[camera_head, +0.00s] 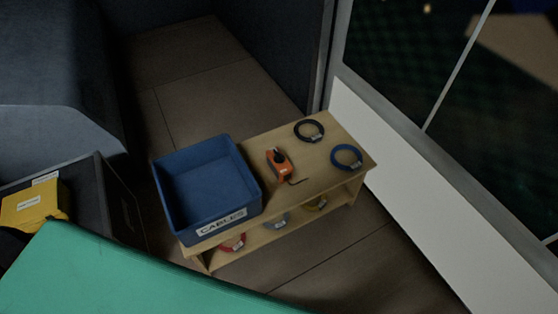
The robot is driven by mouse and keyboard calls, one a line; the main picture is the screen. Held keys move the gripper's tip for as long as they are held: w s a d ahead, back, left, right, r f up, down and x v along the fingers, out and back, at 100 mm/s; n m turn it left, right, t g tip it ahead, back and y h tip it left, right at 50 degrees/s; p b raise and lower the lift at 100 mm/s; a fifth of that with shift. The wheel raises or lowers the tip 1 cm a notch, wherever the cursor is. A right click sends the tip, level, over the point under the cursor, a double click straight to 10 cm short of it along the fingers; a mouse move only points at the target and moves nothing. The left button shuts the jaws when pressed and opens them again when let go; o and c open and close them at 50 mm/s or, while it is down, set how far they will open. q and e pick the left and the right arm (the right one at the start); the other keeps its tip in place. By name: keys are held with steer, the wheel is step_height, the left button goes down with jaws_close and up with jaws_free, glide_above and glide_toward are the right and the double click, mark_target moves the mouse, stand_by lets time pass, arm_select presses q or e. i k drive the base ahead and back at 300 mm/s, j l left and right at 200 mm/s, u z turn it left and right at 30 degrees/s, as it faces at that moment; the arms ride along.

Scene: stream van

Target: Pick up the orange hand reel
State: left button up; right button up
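The orange hand reel (280,165) lies on the top of a small wooden table (325,177). It has a black part on its upper end, and a small dark piece like a crank or cable end sticks out at its lower right. It sits just right of a blue bin, with a narrow strip of wood between them. Nothing covers it. Neither of my grippers shows in the head view.
The blue bin (222,222) labelled CABLES looks empty. Black (309,131) and blue (346,157) cable coils lie right of the reel. More coils are on the lower shelf. A green surface (120,275) fills the lower left. A white wall panel (400,185) stands at the right.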

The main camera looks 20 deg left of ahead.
mark_target(284, 172)
steer(key=i+l, duration=0.5)
steer(key=i+l+u, duration=0.3)
steer(key=u, duration=0.15)
steer(key=i+l+u, duration=0.25)
steer(key=l+u, duration=0.35)
steer(key=u, duration=0.45)
